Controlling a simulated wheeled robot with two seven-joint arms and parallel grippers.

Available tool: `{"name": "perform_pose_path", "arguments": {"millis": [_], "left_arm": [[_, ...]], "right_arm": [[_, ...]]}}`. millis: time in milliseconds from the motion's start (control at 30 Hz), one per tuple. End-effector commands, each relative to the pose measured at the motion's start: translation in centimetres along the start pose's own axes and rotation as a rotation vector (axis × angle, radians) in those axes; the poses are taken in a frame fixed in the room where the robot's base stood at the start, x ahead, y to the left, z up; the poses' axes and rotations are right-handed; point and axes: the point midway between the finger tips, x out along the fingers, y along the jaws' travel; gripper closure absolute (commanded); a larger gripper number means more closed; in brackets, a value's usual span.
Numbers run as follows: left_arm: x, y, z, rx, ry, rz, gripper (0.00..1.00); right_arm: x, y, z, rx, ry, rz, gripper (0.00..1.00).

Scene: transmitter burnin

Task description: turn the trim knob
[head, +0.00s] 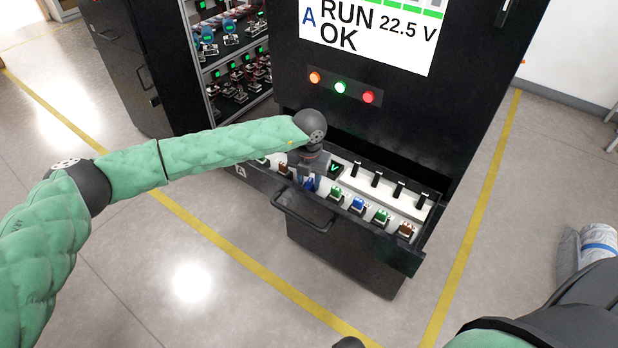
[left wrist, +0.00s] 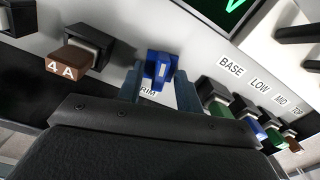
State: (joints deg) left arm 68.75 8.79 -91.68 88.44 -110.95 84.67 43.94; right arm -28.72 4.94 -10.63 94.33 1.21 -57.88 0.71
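The trim knob (left wrist: 160,68) is blue with a pale mark and stands on the white panel of the pulled-out drawer, above a partly covered label. My left gripper (left wrist: 159,86) has its two fingers close on either side of the knob, drawn in to about its width, and seems to hold it. In the head view, the left gripper (head: 308,170) reaches down over the drawer (head: 300,207) and hides much of the knob.
A small screen with a green V (head: 334,168) sits beside the left gripper. Several coloured plugs line the drawer front, with labels BASE, LOW, MID, TOP. A brown 4A plug (left wrist: 68,61) is left of the knob. The cabinet display (head: 367,35) reads RUN OK 22.5 V.

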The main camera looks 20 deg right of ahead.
Motion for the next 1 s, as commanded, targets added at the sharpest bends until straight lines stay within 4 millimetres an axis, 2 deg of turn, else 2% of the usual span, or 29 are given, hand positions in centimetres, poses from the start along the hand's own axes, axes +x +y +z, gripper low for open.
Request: {"name": "perform_pose_path", "arguments": {"millis": [367,567,933,1000], "left_arm": [[0.5,0.0,0.0,0.001,0.000,0.000,0.65],[0.5,0.0,0.0,0.001,0.000,0.000,1.00],[0.6,0.0,0.0,0.017,0.000,0.000,1.00],[0.6,0.0,0.0,0.028,0.000,0.000,1.00]], "right_arm": [[0.5,0.1,0.1,-0.001,0.003,0.001,0.66],[0.5,0.1,0.1,-0.001,0.004,0.001,0.66],[0.4,0.1,0.1,0.000,-0.010,0.000,0.66],[-1.0,-0.3,0.1,0.002,-0.008,-0.004,0.66]]}}
